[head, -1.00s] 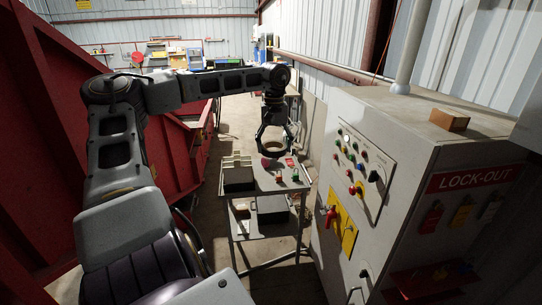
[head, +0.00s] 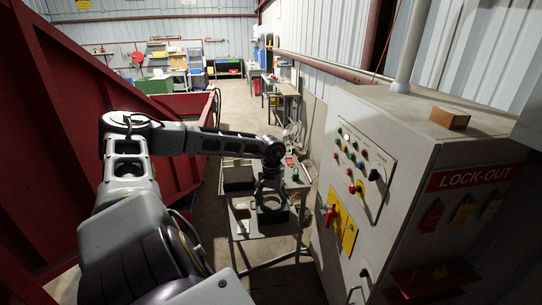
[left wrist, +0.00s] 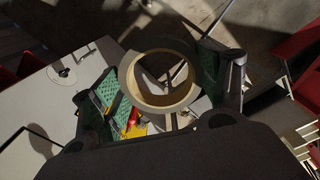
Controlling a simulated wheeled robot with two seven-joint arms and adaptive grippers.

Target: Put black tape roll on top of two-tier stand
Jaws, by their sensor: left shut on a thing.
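The tape roll (left wrist: 131,82) is a dark ring with a tan inner face. My left gripper (left wrist: 158,88) is shut on it, with a green-padded finger on each side. In the head view the roll (head: 271,206) hangs under my left gripper (head: 270,190), near the front edge of the two-tier stand (head: 240,195). I cannot tell whether it touches the stand. The stand has a grey top and a lower shelf. My arm hides part of the top. My right gripper is not in view.
A black box (head: 238,178) stands on the left of the stand's top, and small red and green items lie to the right. A grey lock-out cabinet (head: 400,190) stands close on the right. A red metal wall (head: 75,130) is on the left.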

